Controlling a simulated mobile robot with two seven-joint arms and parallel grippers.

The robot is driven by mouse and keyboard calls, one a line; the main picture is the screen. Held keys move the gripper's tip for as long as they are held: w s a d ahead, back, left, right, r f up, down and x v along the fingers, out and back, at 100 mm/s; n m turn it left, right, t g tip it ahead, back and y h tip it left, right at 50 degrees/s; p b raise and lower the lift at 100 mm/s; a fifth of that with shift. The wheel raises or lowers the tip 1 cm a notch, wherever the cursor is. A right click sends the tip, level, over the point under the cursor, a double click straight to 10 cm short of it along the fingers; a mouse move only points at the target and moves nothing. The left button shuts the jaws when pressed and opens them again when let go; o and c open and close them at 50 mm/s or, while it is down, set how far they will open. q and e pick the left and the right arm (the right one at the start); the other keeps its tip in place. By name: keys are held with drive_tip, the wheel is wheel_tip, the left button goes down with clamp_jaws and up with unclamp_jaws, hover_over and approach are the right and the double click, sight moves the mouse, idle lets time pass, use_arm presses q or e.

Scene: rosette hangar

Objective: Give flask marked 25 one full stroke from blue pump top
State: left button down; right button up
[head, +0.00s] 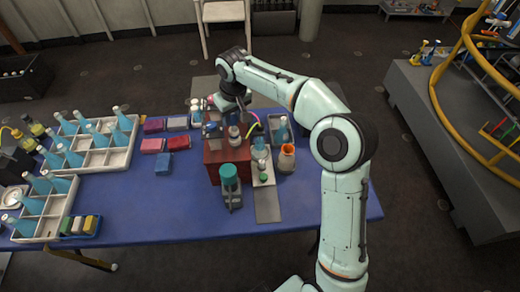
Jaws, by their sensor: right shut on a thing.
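My right gripper (222,112) reaches down from above at the back of the dark red box (227,157) on the blue table. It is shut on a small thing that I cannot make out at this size. A small pale grey bottle or flask (234,138) stands on the box, close to the gripper. A bottle with a teal top (230,172) stands in front of the box. A clear flask with blue liquid (259,151) stands to the right of the box. No mark 25 is readable, and I cannot tell which top is the blue pump. My left gripper is out of view.
White racks (105,152) with several blue-filled bottles fill the table's left side. An orange-rimmed beaker (287,158) stands right of the box. The blue table's (145,215) front middle is clear. A yellow-railed structure (440,100) stands right.

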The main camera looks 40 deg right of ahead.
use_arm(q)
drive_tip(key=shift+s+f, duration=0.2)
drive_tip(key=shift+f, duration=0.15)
use_arm(e)
drive_tip(key=shift+f, duration=0.7)
drive_tip(key=o, duration=0.8)
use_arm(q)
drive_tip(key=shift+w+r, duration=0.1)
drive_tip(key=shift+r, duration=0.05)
use_arm(e)
drive_tip(key=shift+r, duration=0.2)
drive_tip(key=shift+w+p+v, duration=0.2)
drive_tip(key=shift+p+v, duration=0.2)
drive_tip(key=shift+v, duration=0.6)
drive_tip(key=shift+w+p+v, duration=0.25)
drive_tip(key=shift+p+v, duration=0.45)
drive_tip(key=shift+v, duration=0.5)
drive_tip(key=shift+w+p+v, duration=0.25)
drive_tip(key=shift+p+v, duration=0.4)
drive_tip(key=shift+v, duration=0.55)
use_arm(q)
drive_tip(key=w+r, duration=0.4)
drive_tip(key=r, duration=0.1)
